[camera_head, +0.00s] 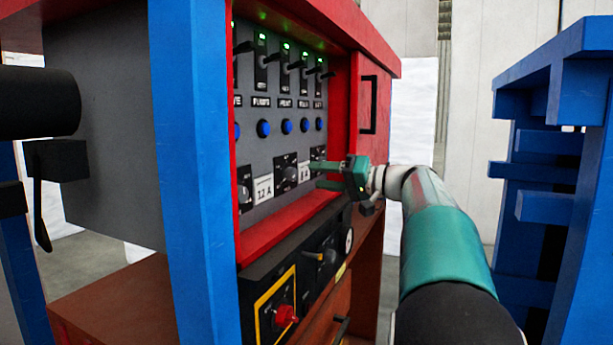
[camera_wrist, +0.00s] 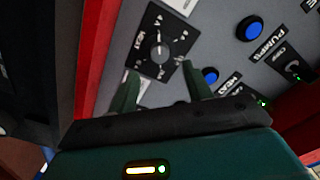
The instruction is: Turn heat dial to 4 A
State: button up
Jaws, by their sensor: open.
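A white readout (camera_head: 304,172) right of the dial is partly hidden by my gripper.
Another dial (camera_head: 243,190) and a "12 A" readout (camera_head: 263,189) are to the left. Blue buttons (camera_head: 287,126) and black switches (camera_head: 285,78) with green lights are above. A red frame (camera_head: 290,228) borders the panel. A red knob (camera_head: 287,314) is below. Blue shelving (camera_head: 545,205) stands right.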

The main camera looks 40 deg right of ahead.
jog(key=v, duration=0.8)
dwell(0.4)
